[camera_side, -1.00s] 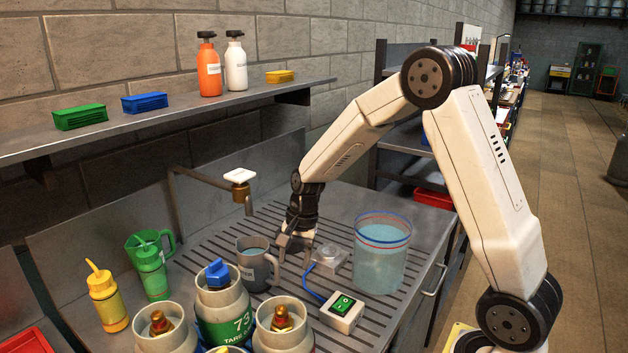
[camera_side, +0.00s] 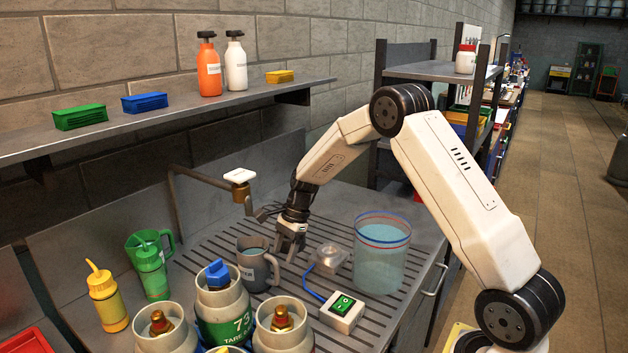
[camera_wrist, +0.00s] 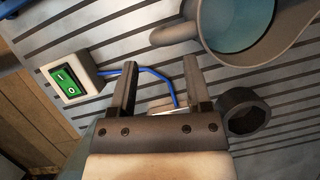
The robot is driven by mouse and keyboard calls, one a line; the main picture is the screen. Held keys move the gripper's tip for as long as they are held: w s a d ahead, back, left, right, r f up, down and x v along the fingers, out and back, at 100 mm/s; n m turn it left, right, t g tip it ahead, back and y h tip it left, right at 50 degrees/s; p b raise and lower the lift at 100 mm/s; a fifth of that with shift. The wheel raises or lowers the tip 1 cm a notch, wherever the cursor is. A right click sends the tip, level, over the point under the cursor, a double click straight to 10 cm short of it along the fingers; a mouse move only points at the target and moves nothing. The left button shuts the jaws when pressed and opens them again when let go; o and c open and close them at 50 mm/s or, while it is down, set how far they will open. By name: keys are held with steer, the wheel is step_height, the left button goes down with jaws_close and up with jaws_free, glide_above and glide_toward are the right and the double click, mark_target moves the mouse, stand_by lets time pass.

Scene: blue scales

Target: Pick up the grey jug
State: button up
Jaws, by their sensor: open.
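The grey jug (camera_side: 250,272) stands upright on the slotted metal worktop, with bluish liquid inside and its handle on the right. My gripper (camera_side: 290,252) is open, pointing down just right of the jug and close to the handle. In the wrist view, my gripper's two fingers (camera_wrist: 161,62) are apart, with worktop and a blue cable showing between them. The jug (camera_wrist: 245,58) shows at the top right there, and its handle sticks out leftwards beyond the fingertips. I cannot tell whether a finger touches the handle.
A clear tub of water (camera_side: 379,262) stands right of my gripper. A green-switch box (camera_side: 342,313) and a small device (camera_side: 328,257) are nearby. A brown tap (camera_side: 240,192) rises behind the jug. Gas canisters (camera_side: 222,308) crowd the front; a green jug (camera_side: 163,243) stands left.

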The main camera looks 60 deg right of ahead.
mark_target(279, 269)
steer(key=shift+a+f, duration=0.15)
steer(key=shift+f, duration=0.2)
steer(key=shift+f, duration=0.1)
steer(key=shift+x, duration=2.5)
steer(key=shift+c, duration=0.2)
jaws_close()
